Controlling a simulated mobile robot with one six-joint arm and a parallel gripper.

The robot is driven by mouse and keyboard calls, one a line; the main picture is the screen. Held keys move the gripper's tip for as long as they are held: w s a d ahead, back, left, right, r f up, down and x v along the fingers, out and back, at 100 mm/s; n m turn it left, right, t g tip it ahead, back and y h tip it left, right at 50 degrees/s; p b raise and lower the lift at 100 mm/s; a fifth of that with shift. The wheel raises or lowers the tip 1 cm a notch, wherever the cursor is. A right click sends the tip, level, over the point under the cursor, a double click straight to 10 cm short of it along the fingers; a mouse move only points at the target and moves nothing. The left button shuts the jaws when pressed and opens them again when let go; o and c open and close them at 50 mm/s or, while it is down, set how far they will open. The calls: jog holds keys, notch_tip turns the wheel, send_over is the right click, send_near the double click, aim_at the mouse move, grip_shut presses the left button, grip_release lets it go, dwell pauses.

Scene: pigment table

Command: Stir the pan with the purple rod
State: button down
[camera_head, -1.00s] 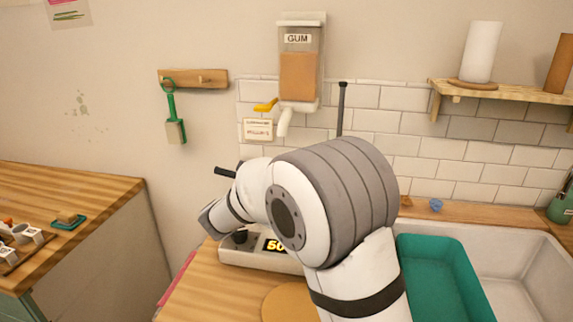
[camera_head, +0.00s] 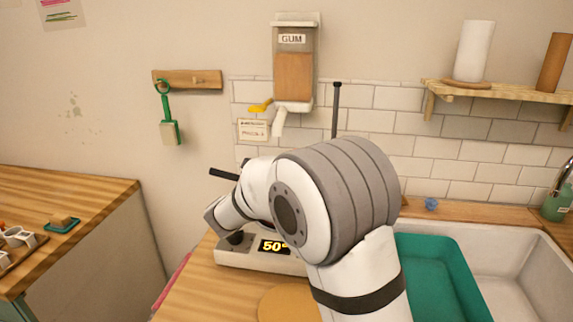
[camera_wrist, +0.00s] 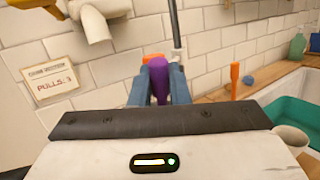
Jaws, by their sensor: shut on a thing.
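In the wrist view, my gripper (camera_wrist: 158,88) is shut on the purple rod (camera_wrist: 159,78), whose upper part shows between the two blue-grey fingers. The rod's lower end is hidden behind the gripper body. In the head view, my arm covers the gripper and the rod. The pan itself is not visible; a dark handle (camera_head: 223,174) sticks out left of my wrist above the hot plate (camera_head: 262,259), and I cannot tell whether it belongs to the pan. The plate's display reads 50.
A gum dispenser (camera_head: 295,65) with a yellow lever hangs on the wall; a card in the wrist view (camera_wrist: 51,83) reads "PULLS: 3". An upright orange stick (camera_wrist: 235,80) stands right of the fingers. The sink with a green basin (camera_head: 440,285) lies to the right.

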jog(key=shift+r, duration=0.15)
notch_tip(320, 180, up, 8)
jog(key=s+p, duration=0.1)
jog(key=p, duration=0.4)
jog(key=shift+s+a, duration=0.2)
jog(key=shift+s, duration=0.2)
jog(key=shift+r+p, duration=0.15)
jog(key=shift+p, duration=0.15)
dwell(0.6)
jog(key=shift+r+p, duration=0.95)
jog(key=shift+r, duration=0.45)
